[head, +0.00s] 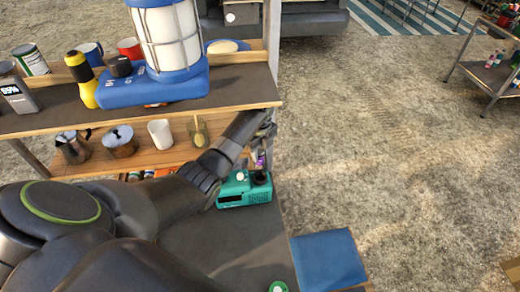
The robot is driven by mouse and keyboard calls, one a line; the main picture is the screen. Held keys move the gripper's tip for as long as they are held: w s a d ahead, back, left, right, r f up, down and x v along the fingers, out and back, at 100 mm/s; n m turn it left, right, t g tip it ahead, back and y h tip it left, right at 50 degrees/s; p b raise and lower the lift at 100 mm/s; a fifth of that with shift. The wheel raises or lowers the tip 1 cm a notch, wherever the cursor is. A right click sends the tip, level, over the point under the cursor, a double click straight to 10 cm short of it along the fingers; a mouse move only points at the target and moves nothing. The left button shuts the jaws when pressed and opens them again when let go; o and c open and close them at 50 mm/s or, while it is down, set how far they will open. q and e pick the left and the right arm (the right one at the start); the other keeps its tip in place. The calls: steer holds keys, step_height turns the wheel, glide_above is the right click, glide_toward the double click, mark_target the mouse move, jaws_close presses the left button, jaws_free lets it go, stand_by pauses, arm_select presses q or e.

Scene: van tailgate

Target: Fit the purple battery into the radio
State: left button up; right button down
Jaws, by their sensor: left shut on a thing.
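The teal radio (230,199) stands on a dark surface at the picture's middle, with a white knob and a dark round part on its top. My left arm reaches in from the left, and my left gripper (264,140) is above the radio. It is shut on the purple battery (260,159), which shows as a small upright purple piece just over the radio's right end, above the dark round part. The gripper hides part of the battery. I cannot tell whether the battery touches the radio. My right gripper is not in view.
A wooden shelf (243,91) at the left holds a big blue lantern (172,40), a yellow torch (84,82), mugs and cans. Below are metal pots and a white cup (160,133). A blue box (328,262) is at lower right. Open gravel lies to the right.

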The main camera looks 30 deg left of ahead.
arm_select(q)
steer(key=shift+f, duration=1.4)
step_height(320, 180, down, 7)
steer(key=b, duration=0.7)
steer(key=shift+r, duration=0.2)
steer(key=shift+f+b, duration=0.15)
steer(key=shift+b, duration=0.25)
steer(key=shift+f, duration=0.2)
steer(key=o, duration=1.1)
steer(key=shift+o, duration=0.2)
